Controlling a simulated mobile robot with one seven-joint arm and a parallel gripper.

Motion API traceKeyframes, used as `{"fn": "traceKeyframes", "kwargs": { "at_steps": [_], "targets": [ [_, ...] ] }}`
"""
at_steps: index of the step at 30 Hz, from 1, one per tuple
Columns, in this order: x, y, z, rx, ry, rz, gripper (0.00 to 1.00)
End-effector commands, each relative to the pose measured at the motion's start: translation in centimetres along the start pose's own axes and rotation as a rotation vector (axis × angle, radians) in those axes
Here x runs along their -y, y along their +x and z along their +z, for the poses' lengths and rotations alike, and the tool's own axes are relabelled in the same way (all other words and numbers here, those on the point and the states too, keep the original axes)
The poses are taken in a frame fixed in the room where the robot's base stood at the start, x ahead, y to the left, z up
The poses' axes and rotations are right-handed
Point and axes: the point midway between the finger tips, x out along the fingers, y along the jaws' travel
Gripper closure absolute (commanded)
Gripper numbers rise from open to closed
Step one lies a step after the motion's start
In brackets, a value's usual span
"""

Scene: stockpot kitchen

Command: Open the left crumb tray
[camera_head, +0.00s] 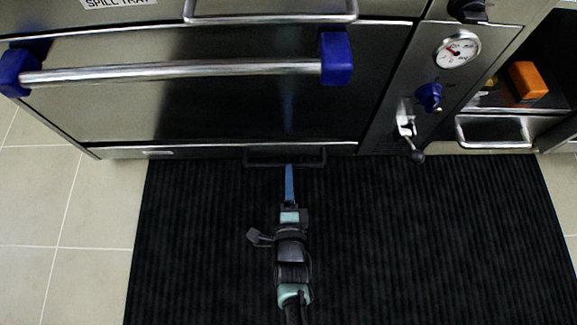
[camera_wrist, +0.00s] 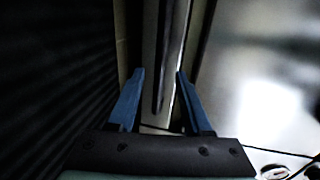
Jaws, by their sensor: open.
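A low steel front (camera_head: 205,152) runs under the oven door, with a small unreadable label at its left; I take it to be the left crumb tray. Its dark bar handle (camera_head: 257,158) sits at its right part, close to the floor mat. My gripper (camera_head: 289,168) reaches it from the front, with its blue fingertips at the handle. In the wrist view my gripper (camera_wrist: 160,74) is open, its two blue fingers apart. A dark bar (camera_wrist: 168,75), apparently the handle, lies between them. Whether either finger touches it I cannot tell.
The oven door (camera_head: 230,110) above has a steel bar handle (camera_head: 170,73) with blue end brackets. To the right are a gauge (camera_head: 457,50), a blue knob (camera_head: 429,95), a lever (camera_head: 406,125) and another steel pull (camera_head: 495,145). The black ribbed mat (camera_head: 430,240) is clear.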

Motion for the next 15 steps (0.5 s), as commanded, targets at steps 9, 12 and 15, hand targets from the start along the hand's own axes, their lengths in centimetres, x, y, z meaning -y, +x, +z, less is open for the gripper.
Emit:
{"fn": "traceKeyframes", "kwargs": {
  "at_steps": [9,12,15],
  "targets": [
    [-0.2,4.4,0.0,0.001,0.0,-0.002,0.5],
    [-0.1,4.8,0.0,0.001,-0.001,-0.001,0.5],
    [0.0,4.9,0.0,0.001,-0.001,0.0,0.5]
  ]
}}
